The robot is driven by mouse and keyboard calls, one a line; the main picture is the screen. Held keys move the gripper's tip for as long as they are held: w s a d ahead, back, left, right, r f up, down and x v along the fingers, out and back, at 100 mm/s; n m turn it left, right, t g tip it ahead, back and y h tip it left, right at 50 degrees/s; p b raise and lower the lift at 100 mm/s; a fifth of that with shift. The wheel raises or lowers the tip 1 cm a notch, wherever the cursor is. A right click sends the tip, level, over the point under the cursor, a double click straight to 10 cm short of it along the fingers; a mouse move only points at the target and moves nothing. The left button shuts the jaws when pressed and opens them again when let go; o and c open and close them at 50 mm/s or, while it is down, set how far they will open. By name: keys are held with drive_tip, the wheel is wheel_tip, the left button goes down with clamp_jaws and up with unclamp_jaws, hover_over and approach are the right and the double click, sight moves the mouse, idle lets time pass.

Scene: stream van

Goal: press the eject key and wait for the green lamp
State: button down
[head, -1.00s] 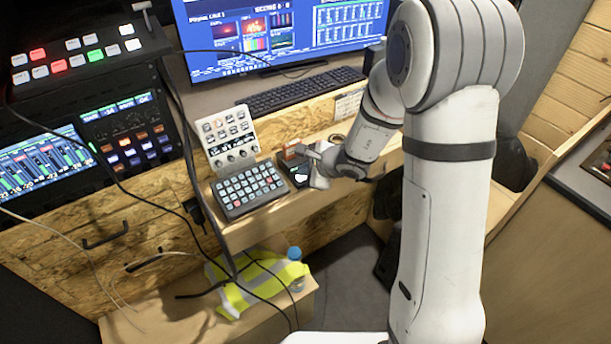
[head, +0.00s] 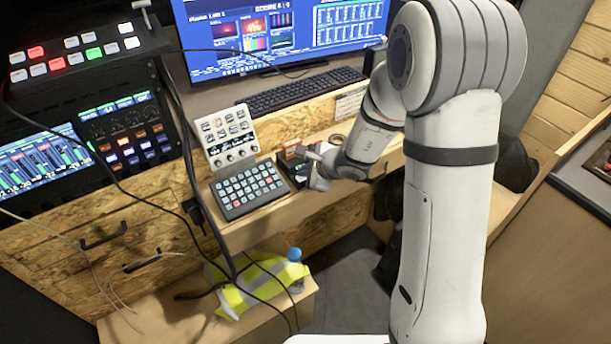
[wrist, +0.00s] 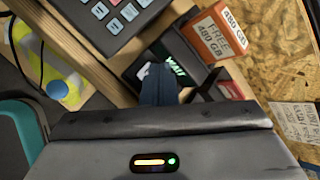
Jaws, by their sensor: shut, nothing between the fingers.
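A small black box (wrist: 136,75) with a lit green display (wrist: 178,70) stands on the desk ledge, right of the grey keypad; in the head view (head: 297,176) my gripper partly covers it. My gripper (wrist: 160,82) is shut and empty, its dark fingertips over the box's front and partly across its display. In the head view my gripper (head: 317,170) is at the box's right side. I cannot tell whether the fingertips touch it. No eject key can be made out; the fingers hide part of the front. I cannot make out a separate green lamp on the box.
Orange-and-white labelled cases (wrist: 218,35) stand close beside the box. The keypad (head: 248,190) and an upright button panel (head: 230,138) are to its left, a keyboard (head: 300,90) behind. A yellow vest (head: 250,290) and blue-capped bottle (head: 294,255) lie below.

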drive_tip(key=shift+r+p, duration=0.4)
drive_tip(key=shift+r, duration=0.4)
wheel_tip(320, 180, up, 5)
drive_tip(key=p, duration=0.3)
idle(0.9)
